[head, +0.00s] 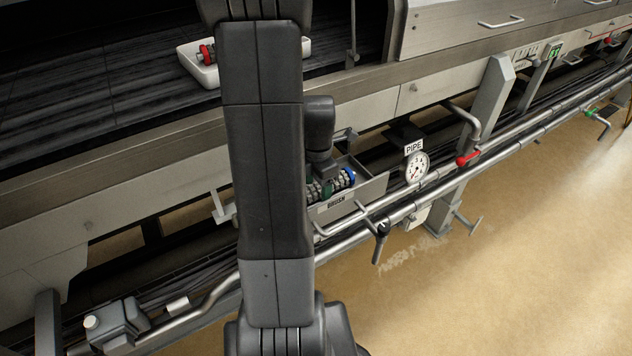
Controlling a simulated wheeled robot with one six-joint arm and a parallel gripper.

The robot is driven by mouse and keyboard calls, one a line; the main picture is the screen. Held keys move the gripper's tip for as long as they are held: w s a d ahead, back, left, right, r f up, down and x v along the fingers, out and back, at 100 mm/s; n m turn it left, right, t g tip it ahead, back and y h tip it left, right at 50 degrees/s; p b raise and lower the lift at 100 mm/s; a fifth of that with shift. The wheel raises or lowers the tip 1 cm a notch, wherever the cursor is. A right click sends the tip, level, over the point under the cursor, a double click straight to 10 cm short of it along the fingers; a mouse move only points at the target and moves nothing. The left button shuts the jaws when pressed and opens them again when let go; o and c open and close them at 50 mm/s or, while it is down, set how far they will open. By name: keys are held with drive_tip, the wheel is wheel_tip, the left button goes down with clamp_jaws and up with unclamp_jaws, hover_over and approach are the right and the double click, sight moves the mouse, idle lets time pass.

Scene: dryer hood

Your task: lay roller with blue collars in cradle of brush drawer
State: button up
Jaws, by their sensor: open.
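The roller with blue collars (343,181) shows in the head view inside the open brush drawer (350,205), which is labelled BRUSH. A blue collar shows at its right end; its left end is hidden behind my arm. It lies along the drawer's length, but I cannot tell whether it sits fully in the cradle, which is hidden. My gripper (325,176) points down just over the roller, open, with its fingertips small and partly hidden. A green patch shows at the roller's middle, below my gripper.
A white tray (205,75) with a red-collared roller (207,54) stands on the dark slatted belt (130,70), partly behind my arm. A gauge (416,167) under a PIPE label, a red-handled valve (467,158) and pipes (400,212) run close to the drawer's right and front.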

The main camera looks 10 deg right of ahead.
wheel_tip(320, 180, up, 12)
drive_tip(key=p, duration=0.2)
drive_tip(key=shift+w+r, duration=0.1)
idle(1.1)
